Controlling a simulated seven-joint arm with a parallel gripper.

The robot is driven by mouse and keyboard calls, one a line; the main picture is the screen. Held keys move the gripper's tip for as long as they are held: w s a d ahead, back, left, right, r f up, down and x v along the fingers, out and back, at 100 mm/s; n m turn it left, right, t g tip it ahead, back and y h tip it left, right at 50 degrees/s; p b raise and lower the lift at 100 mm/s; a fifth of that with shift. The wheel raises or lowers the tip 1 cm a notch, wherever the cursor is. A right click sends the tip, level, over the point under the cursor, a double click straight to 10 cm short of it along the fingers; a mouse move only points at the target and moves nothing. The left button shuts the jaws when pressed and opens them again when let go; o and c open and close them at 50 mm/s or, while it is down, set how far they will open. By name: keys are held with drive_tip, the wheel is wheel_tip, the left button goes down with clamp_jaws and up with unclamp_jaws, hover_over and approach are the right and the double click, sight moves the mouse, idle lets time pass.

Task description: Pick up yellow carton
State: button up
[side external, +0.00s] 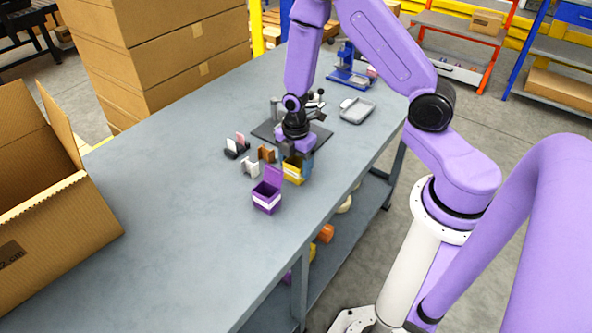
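The yellow carton (293,173) is small and has a pale band. It stands on the grey workbench, near its right edge. My gripper (295,159) points down directly over the carton, with its fingertips at or just behind the carton's top. The fingers are small and partly hidden, so I cannot tell whether they are open, shut or touching the carton. A blue-grey piece (307,166) shows close behind the carton's right side.
An open purple carton (267,196) stands just in front and left. White (250,168), orange-brown (266,153) and black-pink (237,146) pieces stand to the left. A grey tray (357,110) lies behind. A large cardboard box (60,220) is far left; the bench's front left is clear.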

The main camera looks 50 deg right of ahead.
drive_tip(key=c, duration=0.5)
drive_tip(key=shift+o, duration=0.2)
